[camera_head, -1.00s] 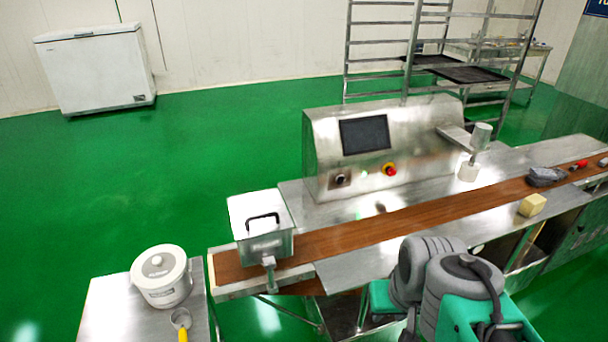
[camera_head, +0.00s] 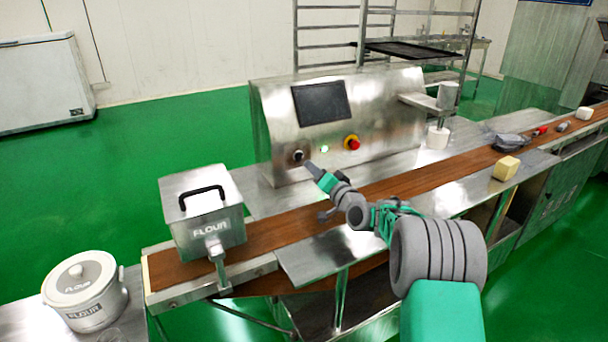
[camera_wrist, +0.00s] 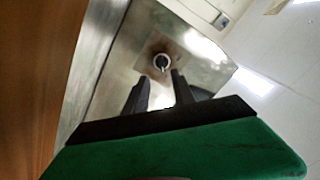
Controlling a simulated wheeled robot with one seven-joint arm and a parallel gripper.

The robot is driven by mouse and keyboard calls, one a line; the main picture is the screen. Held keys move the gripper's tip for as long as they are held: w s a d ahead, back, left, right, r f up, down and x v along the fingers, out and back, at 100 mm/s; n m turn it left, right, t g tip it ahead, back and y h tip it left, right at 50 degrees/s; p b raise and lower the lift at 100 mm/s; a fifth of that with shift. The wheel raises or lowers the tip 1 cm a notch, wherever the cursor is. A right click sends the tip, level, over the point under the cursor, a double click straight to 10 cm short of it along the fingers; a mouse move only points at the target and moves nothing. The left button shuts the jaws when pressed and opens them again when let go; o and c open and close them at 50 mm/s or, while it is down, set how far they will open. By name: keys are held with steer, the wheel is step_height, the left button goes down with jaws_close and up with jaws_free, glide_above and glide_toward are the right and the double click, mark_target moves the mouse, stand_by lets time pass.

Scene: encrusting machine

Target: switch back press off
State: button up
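The steel machine housing (camera_head: 385,110) carries a dark screen (camera_head: 321,101) and a row of controls. A round dark knob with a pale rim (camera_head: 298,155) is at the left of the row; it also shows in the wrist view (camera_wrist: 161,62). My gripper (camera_head: 309,166) is in front of the panel, just right of the knob in the head view. In the wrist view, its fingers (camera_wrist: 158,86) are apart and empty, with the knob beyond them, between the tips. Contact is not visible.
A brown conveyor belt (camera_head: 405,180) runs below the panel. A flour hopper (camera_head: 203,215) stands at left, and a press-like cylinder (camera_head: 447,98) hangs at right. A yellow block (camera_head: 507,168) lies near the belt. A flour pot (camera_head: 85,290) is at lower left.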

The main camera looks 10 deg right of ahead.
mark_target(302, 157)
steer(key=x, duration=0.7)
steer(key=shift+w+a+r, duration=0.1)
steer(key=shift+w+r, duration=0.05)
steer(key=shift+r, duration=0.05)
steer(key=shift+c, duration=0.4)
jaws_close()
